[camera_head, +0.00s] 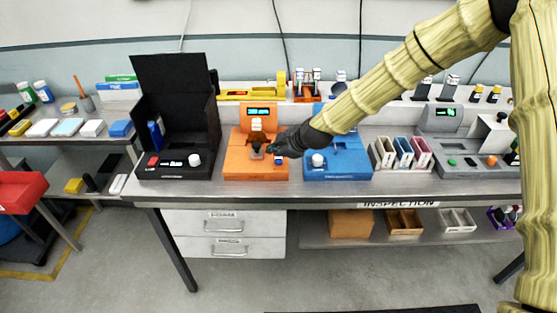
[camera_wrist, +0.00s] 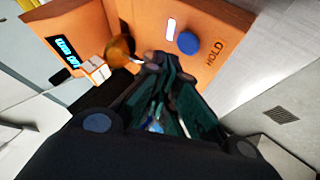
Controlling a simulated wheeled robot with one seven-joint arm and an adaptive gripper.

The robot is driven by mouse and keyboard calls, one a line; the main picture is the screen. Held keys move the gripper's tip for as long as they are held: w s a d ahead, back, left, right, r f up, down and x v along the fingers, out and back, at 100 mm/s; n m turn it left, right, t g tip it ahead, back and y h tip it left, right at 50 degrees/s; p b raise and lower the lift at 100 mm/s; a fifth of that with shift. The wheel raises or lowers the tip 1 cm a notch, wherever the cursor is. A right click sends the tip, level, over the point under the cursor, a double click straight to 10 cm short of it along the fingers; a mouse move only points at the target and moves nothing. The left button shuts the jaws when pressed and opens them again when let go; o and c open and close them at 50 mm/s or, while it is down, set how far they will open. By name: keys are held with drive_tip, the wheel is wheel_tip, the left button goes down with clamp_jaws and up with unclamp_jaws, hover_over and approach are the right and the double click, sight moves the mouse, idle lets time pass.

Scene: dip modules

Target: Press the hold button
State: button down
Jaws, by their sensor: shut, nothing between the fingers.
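The orange module (camera_head: 235,166) stands on the bench in the head view, with a small lit display (camera_head: 258,112) on its raised back. In the wrist view, a round blue button (camera_wrist: 188,42) sits on the orange face beside the printed label HOLD (camera_wrist: 214,53). A white strip (camera_wrist: 171,29) is next to the button. My gripper (camera_head: 271,149) is shut and empty over the orange module. In the wrist view, my fingertips (camera_wrist: 158,64) are close to the blue button but appear beside it; whether they touch the module I cannot tell.
A brownish round part (camera_wrist: 120,50) and a white block (camera_wrist: 95,70) are close to my fingers. A black open-lidded case (camera_head: 175,170) stands left of the orange module. A blue module (camera_head: 338,168) stands right, partly under my arm. Bare bench shows along the front edge.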

sight(276, 163)
drive_tip(key=shift+r+p, duration=0.95)
drive_tip(key=shift+r, duration=1.45)
